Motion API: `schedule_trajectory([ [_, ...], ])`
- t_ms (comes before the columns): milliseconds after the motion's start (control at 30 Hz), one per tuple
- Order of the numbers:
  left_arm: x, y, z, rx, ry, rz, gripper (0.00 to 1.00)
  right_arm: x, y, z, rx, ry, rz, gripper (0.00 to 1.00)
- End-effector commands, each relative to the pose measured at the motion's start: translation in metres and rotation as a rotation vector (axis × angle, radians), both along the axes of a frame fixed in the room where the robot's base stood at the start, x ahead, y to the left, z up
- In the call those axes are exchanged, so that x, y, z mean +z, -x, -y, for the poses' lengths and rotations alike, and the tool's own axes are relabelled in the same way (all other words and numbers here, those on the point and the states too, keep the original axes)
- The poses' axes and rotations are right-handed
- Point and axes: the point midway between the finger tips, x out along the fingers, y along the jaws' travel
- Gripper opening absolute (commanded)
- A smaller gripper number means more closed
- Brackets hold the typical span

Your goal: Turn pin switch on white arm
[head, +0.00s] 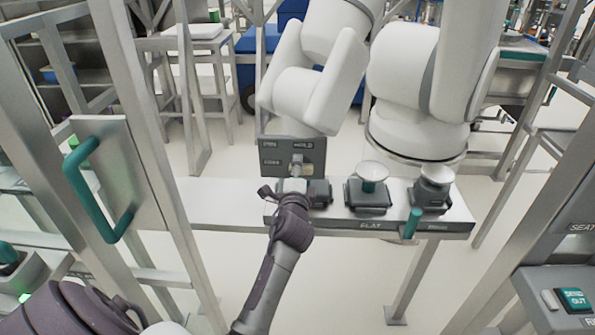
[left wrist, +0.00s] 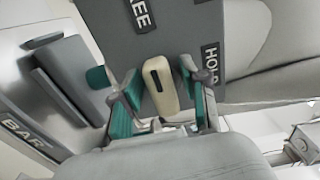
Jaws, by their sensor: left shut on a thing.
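The white arm (head: 312,75) stands behind the bench. The beige pin switch (left wrist: 161,87) shows in the left wrist view as a knob with a dark slot, between the labels ending in REE and starting with HO. My left gripper (left wrist: 163,105) has its teal-padded fingers on either side of the knob and is shut on it. In the head view my left gripper (head: 292,188) reaches up to the panel and partly covers the switch. My right gripper is not in view.
A bench (head: 225,199) carries two dark fixtures with round pale tops (head: 372,171) to the right of my gripper, and a teal handle (head: 411,223). A metal frame with a teal door handle (head: 85,190) stands at left. A button console (head: 550,300) is at lower right.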

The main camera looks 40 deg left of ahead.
Motion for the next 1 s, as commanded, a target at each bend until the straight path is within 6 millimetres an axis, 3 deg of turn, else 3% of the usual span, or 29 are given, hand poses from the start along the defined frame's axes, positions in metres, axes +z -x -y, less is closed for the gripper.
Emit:
schedule_trajectory([
  [500, -0.002, 0.000, 0.001, -0.001, 0.017, 0.005, 0.09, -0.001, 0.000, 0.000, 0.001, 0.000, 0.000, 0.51],
  [533, -0.002, 0.000, 0.001, -0.001, 0.017, 0.005, 0.49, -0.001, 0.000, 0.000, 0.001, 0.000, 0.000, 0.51],
  [867, -0.001, 0.002, 0.001, 0.000, 0.015, 0.007, 0.50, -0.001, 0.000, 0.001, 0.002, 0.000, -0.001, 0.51],
  [1000, -0.002, 0.014, 0.010, -0.001, 0.016, 0.006, 0.50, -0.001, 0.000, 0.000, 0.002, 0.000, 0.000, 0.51],
])
